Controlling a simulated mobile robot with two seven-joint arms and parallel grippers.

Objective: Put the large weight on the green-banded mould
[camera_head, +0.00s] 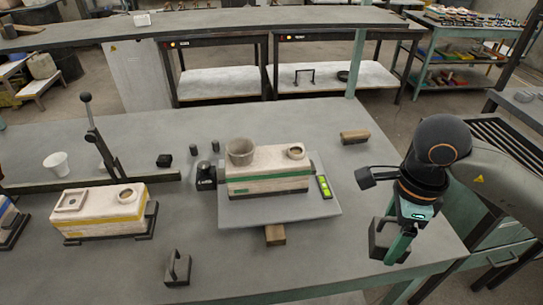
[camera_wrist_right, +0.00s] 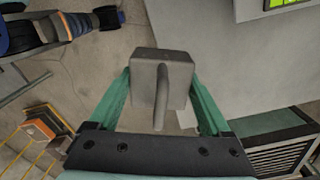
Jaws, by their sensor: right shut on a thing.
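The green-banded mould (camera_head: 266,183) is a pale box on a grey plate (camera_head: 290,215) at the middle of the table. A round cup (camera_head: 240,151) and a small ring-shaped opening (camera_head: 296,151) are on its top. My right gripper (camera_head: 393,249) is to the right of the plate, near the table's right edge. It is shut on a grey block weight (camera_head: 379,238) with a bar handle. In the right wrist view the weight (camera_wrist_right: 146,78) sits between the two green fingers. A second handled weight (camera_head: 177,270) stands on the table at the front left. My left gripper is not in view.
A yellow-banded mould (camera_head: 100,218) stands at the left, with a blue-banded one (camera_head: 8,222) at the edge. A lever (camera_head: 97,140), a white cup (camera_head: 57,164) and a wooden block (camera_head: 355,137) are farther back. A green level (camera_head: 324,187) lies beside the green-banded mould.

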